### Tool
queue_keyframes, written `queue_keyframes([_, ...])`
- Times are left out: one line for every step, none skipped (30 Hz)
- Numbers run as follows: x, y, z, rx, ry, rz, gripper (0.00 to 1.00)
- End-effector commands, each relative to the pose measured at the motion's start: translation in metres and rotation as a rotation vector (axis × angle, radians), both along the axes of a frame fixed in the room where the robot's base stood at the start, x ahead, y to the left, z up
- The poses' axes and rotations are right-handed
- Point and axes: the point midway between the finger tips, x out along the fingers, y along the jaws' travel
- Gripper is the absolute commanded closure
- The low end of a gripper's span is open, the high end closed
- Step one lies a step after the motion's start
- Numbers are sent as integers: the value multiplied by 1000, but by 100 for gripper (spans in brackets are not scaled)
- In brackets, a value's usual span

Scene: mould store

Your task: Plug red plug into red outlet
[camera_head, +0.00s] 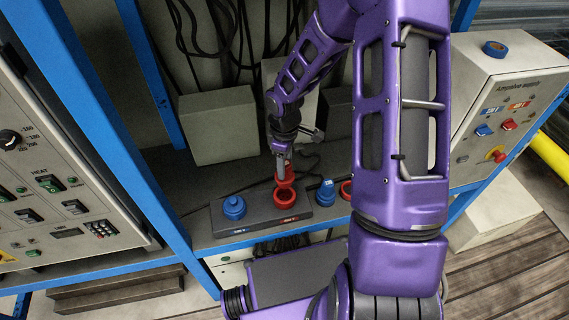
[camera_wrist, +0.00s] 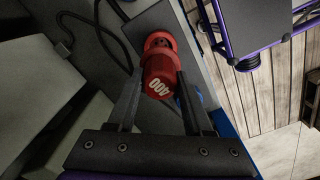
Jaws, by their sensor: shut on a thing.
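The red plug (camera_wrist: 158,75), marked 400, sits between the two fingers of my gripper (camera_wrist: 155,88) in the wrist view. My gripper (camera_head: 282,152) points down in the head view and is shut on the red plug (camera_head: 283,175). The red outlet (camera_head: 285,197) is a ring on the right of a dark block, just below the plug in the head view. A red rounded part, likely the outlet (camera_wrist: 158,41), shows right beyond the plug in the wrist view. I cannot tell whether plug and outlet touch.
The dark block (camera_head: 258,222) also carries a blue fitting (camera_head: 234,207). Another blue fitting (camera_head: 326,193) and a red ring (camera_head: 346,190) are to the right, partly behind my arm. Blue frame posts (camera_head: 90,100) and a grey box (camera_head: 218,125) are around the shelf.

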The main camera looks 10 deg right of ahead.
Motion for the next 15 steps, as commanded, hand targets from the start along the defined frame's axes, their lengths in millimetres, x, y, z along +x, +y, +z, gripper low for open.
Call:
queue_keyframes([0,0,0,0,0,1,100])
queue_keyframes([0,0,-1,0,0,1,100])
queue_keyframes([0,0,-2,0,0,1,100])
queue_keyframes([0,0,-3,0,0,1,100])
queue_keyframes([0,0,-4,0,0,1,100])
queue_keyframes([0,0,-6,0,0,1,100])
queue_keyframes([0,0,-7,0,0,1,100])
queue_keyframes([0,0,-9,0,0,1,100])
queue_keyframes([0,0,-12,0,0,1,100])
queue_keyframes([0,0,-15,0,0,1,100])
queue_keyframes([0,0,-17,-1,-1,1,100])
queue_keyframes([0,0,-21,0,0,1,100])
queue_keyframes([0,0,-23,0,0,1,100])
queue_keyframes([0,0,-26,0,0,0,100])
queue_keyframes([0,0,-30,0,0,0,100])
